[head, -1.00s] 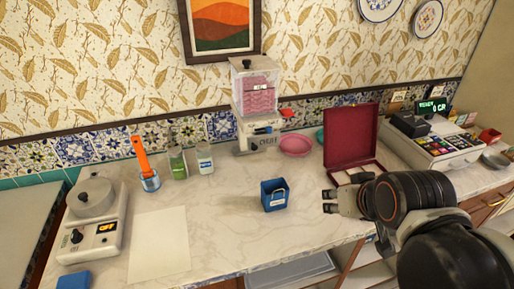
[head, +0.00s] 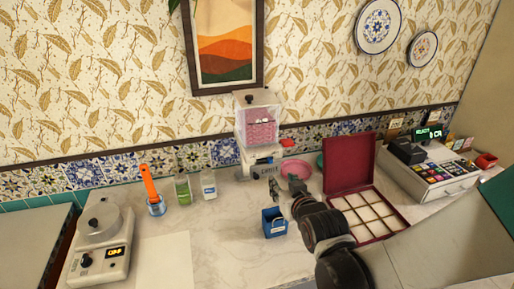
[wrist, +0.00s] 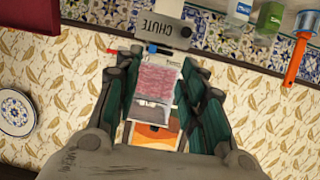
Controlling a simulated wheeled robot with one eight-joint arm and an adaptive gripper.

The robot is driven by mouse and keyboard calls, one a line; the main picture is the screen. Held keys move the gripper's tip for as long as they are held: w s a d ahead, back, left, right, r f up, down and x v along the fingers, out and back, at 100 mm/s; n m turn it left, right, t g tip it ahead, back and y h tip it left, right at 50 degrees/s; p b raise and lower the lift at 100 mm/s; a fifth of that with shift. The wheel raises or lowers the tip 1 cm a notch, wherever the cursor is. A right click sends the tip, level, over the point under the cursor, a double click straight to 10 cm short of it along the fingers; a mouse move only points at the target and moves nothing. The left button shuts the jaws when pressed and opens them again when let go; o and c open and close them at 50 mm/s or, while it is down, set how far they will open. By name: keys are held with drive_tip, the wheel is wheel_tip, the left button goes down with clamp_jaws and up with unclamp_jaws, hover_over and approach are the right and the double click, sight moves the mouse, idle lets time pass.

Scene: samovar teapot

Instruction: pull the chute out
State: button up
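The dispenser (head: 258,125) stands against the tiled wall, a clear hopper of pink contents on a white base. A grey plate marked CHUTE (wrist: 172,34) is at its lower front; in the head view the label (head: 267,172) is small and partly crowded by my gripper. The dispenser (wrist: 155,90) appears upside down in the wrist view, framed by my fingers. My gripper (head: 285,187) is in front of the dispenser, above the counter. In the wrist view my gripper (wrist: 161,75) is open, with nothing held between its fingers. The plate appears beyond the fingertips; contact is not visible.
A blue container (head: 274,224) stands just below my gripper. A pink bowl (head: 296,169) is right of the dispenser, near an open burgundy box (head: 349,165). Bottles (head: 182,190) stand to the left. A cash register (head: 436,170) is far right.

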sight(257, 177)
drive_tip(key=shift+y, duration=0.4)
drive_tip(key=w+a+f+b, duration=0.1)
drive_tip(key=w+a+f, duration=0.1)
drive_tip(key=w, duration=0.1)
drive_tip(key=w+a+f+b, duration=0.1)
drive_tip(key=w+a+f, duration=0.1)
drive_tip(key=w+f, duration=0.1)
drive_tip(key=w+a+f, duration=0.2)
drive_tip(key=w+a, duration=0.1)
drive_tip(key=w, duration=0.2)
drive_tip(key=shift+w+f+b, duration=0.2)
drive_tip(key=shift+b, duration=0.2)
drive_tip(key=shift+c, duration=0.2)
clamp_jaws()
